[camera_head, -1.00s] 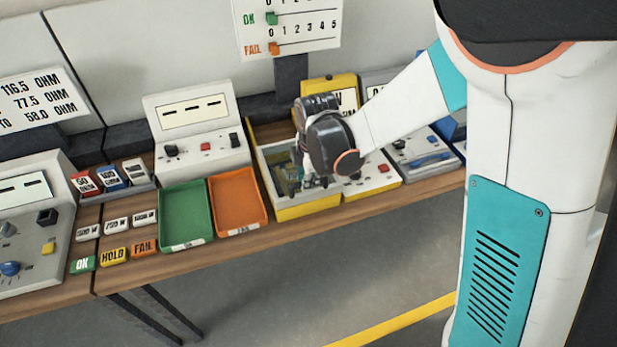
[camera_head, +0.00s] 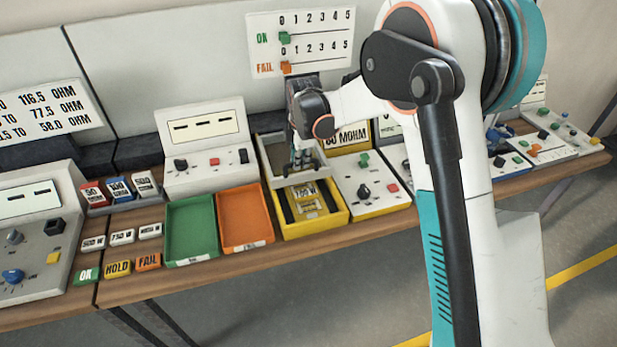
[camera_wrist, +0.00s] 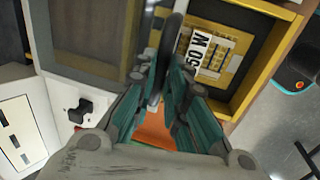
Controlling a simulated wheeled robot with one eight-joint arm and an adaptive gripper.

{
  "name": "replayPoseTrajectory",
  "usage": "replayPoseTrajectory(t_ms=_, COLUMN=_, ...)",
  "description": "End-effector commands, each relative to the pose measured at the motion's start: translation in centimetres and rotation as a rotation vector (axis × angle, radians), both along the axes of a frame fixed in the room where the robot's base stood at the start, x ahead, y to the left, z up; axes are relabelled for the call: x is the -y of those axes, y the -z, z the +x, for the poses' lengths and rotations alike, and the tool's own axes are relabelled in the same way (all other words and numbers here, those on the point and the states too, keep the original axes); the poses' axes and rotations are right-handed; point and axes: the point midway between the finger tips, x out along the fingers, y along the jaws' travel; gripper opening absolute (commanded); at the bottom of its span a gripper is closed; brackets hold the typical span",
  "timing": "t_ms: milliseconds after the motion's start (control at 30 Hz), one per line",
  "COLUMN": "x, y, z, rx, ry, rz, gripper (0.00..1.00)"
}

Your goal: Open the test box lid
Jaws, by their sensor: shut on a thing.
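The yellow test box (camera_head: 312,224) stands on the bench, right of the orange tray. Its pale-framed lid (camera_head: 274,158) with a dark window is tilted up toward the back. The front of the box is uncovered and shows a yellow fixture with a white label. My gripper (camera_head: 302,158) is at the raised lid and shut on its dark handle. In the wrist view the fingers of my gripper (camera_wrist: 158,98) close around the dark handle (camera_wrist: 168,50); the lid (camera_wrist: 92,30) is at left and the box interior (camera_wrist: 240,75) at right. The exact finger contact is partly hidden.
A green tray (camera_head: 190,226) and an orange tray (camera_head: 245,215) lie left of the box. A meter panel with knobs (camera_head: 372,187) stands close at its right. A white instrument (camera_head: 208,150) is behind the trays. A scoreboard (camera_head: 301,43) hangs behind.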

Motion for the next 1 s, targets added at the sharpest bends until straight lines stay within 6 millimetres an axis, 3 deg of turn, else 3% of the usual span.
replayPoseTrajectory(t_ms=100, x=-0.8, y=0.1, z=2.7, rx=0.001, ry=0.000, rz=0.000, gripper=0.00)
replayPoseTrajectory(t_ms=300, x=-1.5, y=0.0, z=5.3, rx=0.000, ry=0.000, rz=0.000, gripper=0.00)
replayPoseTrajectory(t_ms=800, x=-1.8, y=0.0, z=6.2, rx=0.000, ry=0.000, rz=0.000, gripper=0.00)
replayPoseTrajectory(t_ms=833, x=-1.8, y=0.0, z=6.2, rx=0.000, ry=0.000, rz=0.000, gripper=0.15)
replayPoseTrajectory(t_ms=900, x=-1.8, y=0.0, z=6.2, rx=0.000, ry=0.000, rz=0.000, gripper=0.31)
replayPoseTrajectory(t_ms=1000, x=-1.8, y=0.0, z=6.2, rx=0.000, ry=0.000, rz=0.000, gripper=0.33)
